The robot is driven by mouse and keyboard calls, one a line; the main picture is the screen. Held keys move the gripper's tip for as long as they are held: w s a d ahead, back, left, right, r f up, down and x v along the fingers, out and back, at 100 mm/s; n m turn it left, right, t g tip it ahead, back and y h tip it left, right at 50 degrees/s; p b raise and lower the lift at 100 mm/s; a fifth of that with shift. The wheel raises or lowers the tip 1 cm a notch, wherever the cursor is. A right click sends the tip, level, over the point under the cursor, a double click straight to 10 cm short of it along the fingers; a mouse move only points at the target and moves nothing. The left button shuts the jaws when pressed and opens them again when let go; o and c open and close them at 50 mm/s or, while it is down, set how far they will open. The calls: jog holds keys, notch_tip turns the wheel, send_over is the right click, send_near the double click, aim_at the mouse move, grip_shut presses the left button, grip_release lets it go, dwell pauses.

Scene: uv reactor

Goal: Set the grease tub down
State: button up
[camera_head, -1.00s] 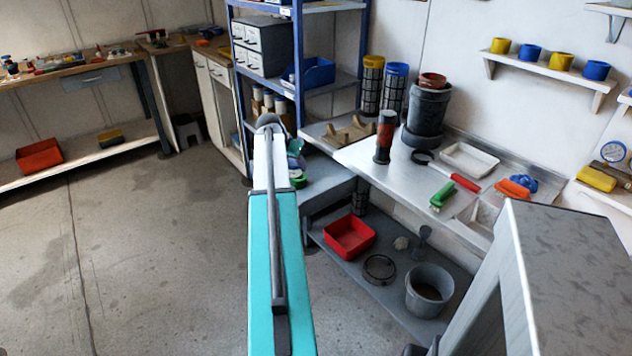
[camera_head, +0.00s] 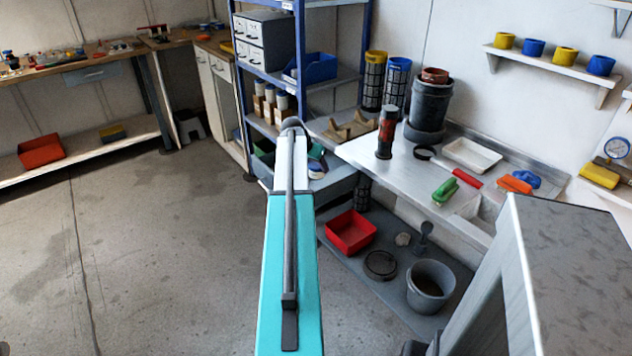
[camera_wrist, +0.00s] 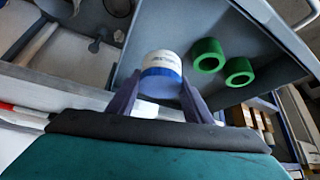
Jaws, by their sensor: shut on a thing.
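The grease tub (camera_wrist: 162,62) is white with a blue lower band and shows in the middle of the wrist view. My gripper (camera_wrist: 160,80) is shut on it, with one dark finger on each side. The tub is over a grey open drawer or bin (camera_wrist: 212,95) that holds two green rings (camera_wrist: 208,55). I cannot tell whether the tub touches its floor. In the head view my arm hides most of the gripper, and a small white and blue patch, likely the tub (camera_head: 316,171), shows beside the arm's far end.
A steel bench (camera_head: 372,153) stands to the right with a dark red cylinder (camera_head: 386,130), a black pot (camera_head: 429,107) and brushes. A blue-framed shelf (camera_head: 365,40) rises behind. A red bin (camera_head: 350,232) and grey bucket (camera_head: 429,287) sit on the lower shelf. Floor at left is clear.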

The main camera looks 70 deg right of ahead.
aim_at(317, 173)
jog(key=shift+f, duration=2)
jog(key=shift+f+p, duration=0.3)
jog(key=shift+f, duration=1.6)
jog(key=shift+f, duration=0.15)
jog(key=o, duration=0.8)
jog(key=shift+r, duration=0.2)
jog(key=v, duration=1.2)
jog(key=shift+b, duration=0.4)
jog(key=shift+r, duration=0.1)
